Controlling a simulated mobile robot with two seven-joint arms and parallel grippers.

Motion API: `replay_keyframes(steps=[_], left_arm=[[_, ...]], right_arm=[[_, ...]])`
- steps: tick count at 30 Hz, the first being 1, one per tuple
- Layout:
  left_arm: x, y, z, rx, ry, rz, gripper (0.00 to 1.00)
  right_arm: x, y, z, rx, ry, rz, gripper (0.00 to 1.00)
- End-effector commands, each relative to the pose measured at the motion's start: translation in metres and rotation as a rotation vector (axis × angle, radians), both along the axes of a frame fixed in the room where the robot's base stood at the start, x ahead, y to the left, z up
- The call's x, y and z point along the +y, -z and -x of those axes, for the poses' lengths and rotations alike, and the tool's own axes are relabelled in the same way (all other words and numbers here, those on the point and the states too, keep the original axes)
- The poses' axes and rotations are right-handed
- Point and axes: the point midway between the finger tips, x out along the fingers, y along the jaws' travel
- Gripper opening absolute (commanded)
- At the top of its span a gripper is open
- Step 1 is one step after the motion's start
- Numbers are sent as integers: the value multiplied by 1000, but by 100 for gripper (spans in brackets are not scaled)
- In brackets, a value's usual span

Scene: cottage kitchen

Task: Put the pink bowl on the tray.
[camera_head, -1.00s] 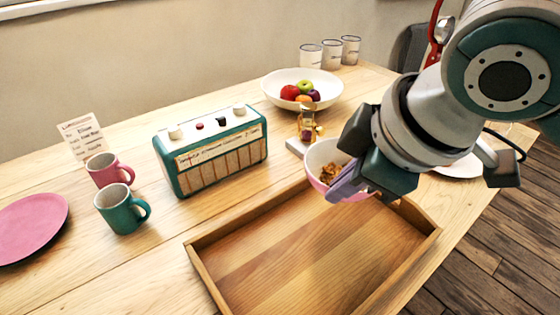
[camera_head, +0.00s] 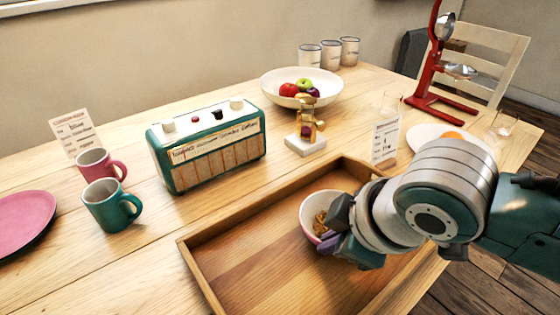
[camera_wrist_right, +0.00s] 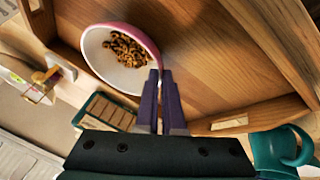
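The pink bowl (camera_head: 312,212), white inside with brown cereal-like pieces, is over the inside of the wooden tray (camera_head: 215,262). My right gripper (camera_head: 334,225) is shut on its near rim. In the right wrist view the two purple fingers (camera_wrist_right: 160,75) pinch the rim of the bowl (camera_wrist_right: 95,50), which looks slightly tilted. I cannot tell whether the bowl's base touches the tray floor. My right gripper and wrist hide part of the bowl and the tray's right side. My left gripper is not in view.
A teal radio (camera_head: 208,150) stands beyond the tray, with a teal mug (camera_head: 112,205) and pink mug (camera_head: 98,164) to its left. A gold figure (camera_head: 306,125), a card (camera_head: 385,140) and a fruit bowl (camera_head: 270,88) stand behind. The tray's left part is empty.

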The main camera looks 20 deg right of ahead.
Motion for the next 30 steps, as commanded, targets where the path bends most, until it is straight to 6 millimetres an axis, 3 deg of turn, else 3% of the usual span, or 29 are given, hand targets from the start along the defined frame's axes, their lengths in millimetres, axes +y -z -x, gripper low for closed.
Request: replay_keyframes(steps=[3, 12, 22, 30], left_arm=[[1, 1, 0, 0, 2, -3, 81], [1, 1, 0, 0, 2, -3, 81], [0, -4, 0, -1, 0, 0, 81], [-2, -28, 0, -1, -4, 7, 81]], right_arm=[[0, 2, 0, -1, 0, 0, 0], [0, 2, 0, 0, 0, 0, 34], [-1, -5, 2, -1, 0, 1, 34], [-5, -55, 26, -2, -2, 1, 34]])
